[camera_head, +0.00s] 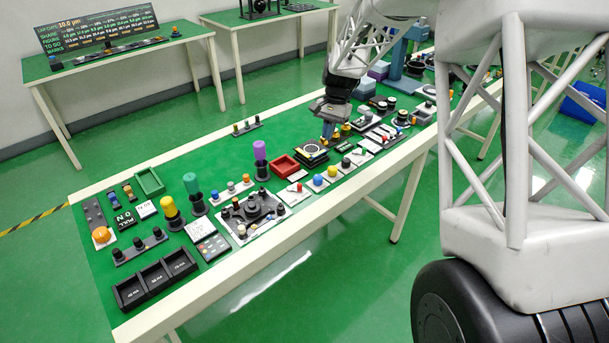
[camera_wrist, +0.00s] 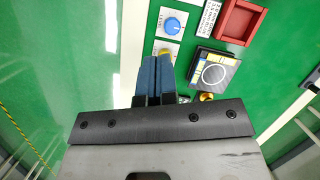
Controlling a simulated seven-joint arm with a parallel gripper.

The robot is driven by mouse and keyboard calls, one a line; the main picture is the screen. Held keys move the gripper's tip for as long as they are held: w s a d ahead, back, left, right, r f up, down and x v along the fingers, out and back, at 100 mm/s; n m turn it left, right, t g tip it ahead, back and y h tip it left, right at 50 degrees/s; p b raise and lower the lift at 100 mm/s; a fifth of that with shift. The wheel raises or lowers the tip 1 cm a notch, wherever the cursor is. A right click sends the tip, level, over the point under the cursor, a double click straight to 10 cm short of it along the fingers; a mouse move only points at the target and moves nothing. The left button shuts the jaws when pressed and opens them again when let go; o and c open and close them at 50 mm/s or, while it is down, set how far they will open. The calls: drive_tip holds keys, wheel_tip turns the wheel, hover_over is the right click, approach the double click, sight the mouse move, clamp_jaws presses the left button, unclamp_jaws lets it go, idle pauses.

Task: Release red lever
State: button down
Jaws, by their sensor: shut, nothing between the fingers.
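A white plate with a small red part (camera_head: 297,187), perhaps the red lever, lies on the green bench left of the blue knob in the head view. Other small red parts (camera_head: 358,151) sit farther along; I cannot tell for sure which is the lever. My gripper (camera_head: 328,131) is above the bench's far half, pointing down, with blue fingers shut and empty. In the wrist view the shut fingers (camera_wrist: 158,62) partly cover a yellow knob (camera_wrist: 167,52); whether they touch it is unclear. No red lever is clearly visible in the wrist view.
A blue knob (camera_wrist: 172,25), a dial box (camera_wrist: 214,73) and a red tray (camera_wrist: 240,20) lie near the fingers. A purple-topped post (camera_head: 260,151) and a black joystick panel (camera_head: 250,213) stand nearer. Small devices crowd the bench (camera_head: 230,285); its front strip is clear.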

drive_tip(key=w+a+f, duration=0.3)
drive_tip(key=w+f, duration=0.1)
drive_tip(key=f, duration=0.2)
drive_tip(key=shift+w+a+f+m+g, duration=0.2)
drive_tip(key=shift+w+a+m+g, duration=0.1)
drive_tip(key=shift+w+g, duration=0.1)
drive_tip(key=shift+f, duration=0.15)
drive_tip(key=x, duration=0.9)
drive_tip(key=shift+f, duration=0.1)
drive_tip(key=shift+s+a+f, duration=0.1)
drive_tip(key=shift+s+a, duration=0.15)
drive_tip(key=shift+s, duration=0.25)
drive_tip(key=shift+s+a+f, duration=0.1)
drive_tip(key=shift+s+a, duration=0.15)
drive_tip(key=shift+s, duration=0.2)
drive_tip(key=shift+s+a, duration=0.25)
drive_tip(key=shift+s, duration=0.25)
drive_tip(key=shift+s+a, duration=0.25)
drive_tip(key=shift+s, duration=0.25)
